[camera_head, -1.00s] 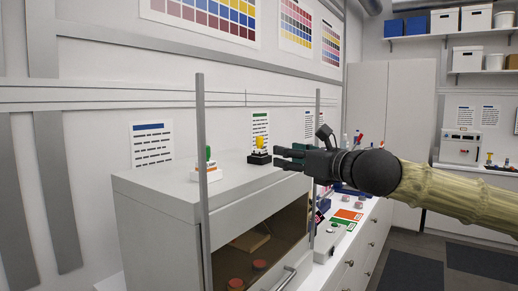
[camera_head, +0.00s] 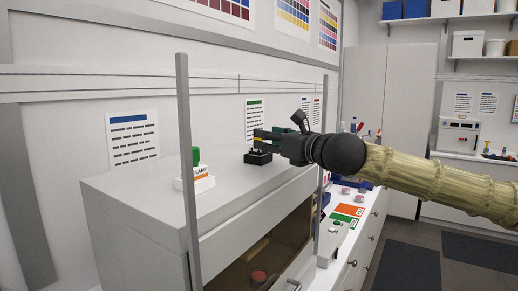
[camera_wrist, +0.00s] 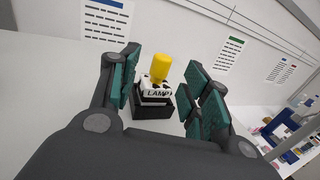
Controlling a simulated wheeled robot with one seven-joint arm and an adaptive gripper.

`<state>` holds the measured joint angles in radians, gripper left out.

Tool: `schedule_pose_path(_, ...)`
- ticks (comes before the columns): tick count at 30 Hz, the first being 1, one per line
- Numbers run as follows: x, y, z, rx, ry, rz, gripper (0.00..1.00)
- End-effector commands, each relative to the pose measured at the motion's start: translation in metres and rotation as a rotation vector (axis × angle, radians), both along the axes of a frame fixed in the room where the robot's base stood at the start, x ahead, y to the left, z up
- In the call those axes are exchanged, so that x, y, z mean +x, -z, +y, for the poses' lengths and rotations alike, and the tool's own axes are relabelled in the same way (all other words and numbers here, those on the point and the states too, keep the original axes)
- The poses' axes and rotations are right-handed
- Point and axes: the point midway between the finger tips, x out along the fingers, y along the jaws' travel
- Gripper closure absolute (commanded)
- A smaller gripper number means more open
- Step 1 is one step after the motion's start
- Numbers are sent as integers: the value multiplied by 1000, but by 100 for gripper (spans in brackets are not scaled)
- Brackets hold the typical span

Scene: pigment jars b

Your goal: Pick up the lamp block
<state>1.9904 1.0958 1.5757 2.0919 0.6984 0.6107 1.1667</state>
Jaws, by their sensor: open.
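A block with an upright yellow knob (camera_wrist: 159,67) and a white body lettered LAMP (camera_wrist: 157,92) sits on a black base (camera_wrist: 152,109), on top of the grey cabinet. In the head view its black base (camera_head: 257,158) shows below my gripper (camera_head: 262,140), and most of the knob is hidden by the fingers. In the wrist view my gripper (camera_wrist: 165,72) is open, with a green-padded finger on each side of the block. I cannot tell whether either finger touches it. A second block, white with a green knob (camera_head: 196,157) and a LAMP label (camera_head: 201,171), stands nearer on the same cabinet.
The grey cabinet top (camera_head: 140,190) is mostly clear. A thin upright post (camera_head: 188,150) stands at its front edge near the green-knobbed block, and another stands farther back. Printed sheets (camera_head: 133,138) hang on the wall behind. A lower counter with cards and jars (camera_head: 358,190) lies to the right.

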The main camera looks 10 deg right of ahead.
Motion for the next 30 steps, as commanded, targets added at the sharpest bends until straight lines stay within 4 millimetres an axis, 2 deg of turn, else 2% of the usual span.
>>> schedule_pose_path(5, 10, -5, 4, 0, 0, 1, 53)
schedule_pose_path(15, 44, -9, 19, 1, -2, 0, 53)
schedule_pose_path(26, 50, -8, 22, 0, -2, -1, 53)
schedule_pose_path(27, 50, -8, 22, 0, -2, -1, 55)
schedule_pose_path(30, 50, -8, 21, 0, -2, -1, 73)
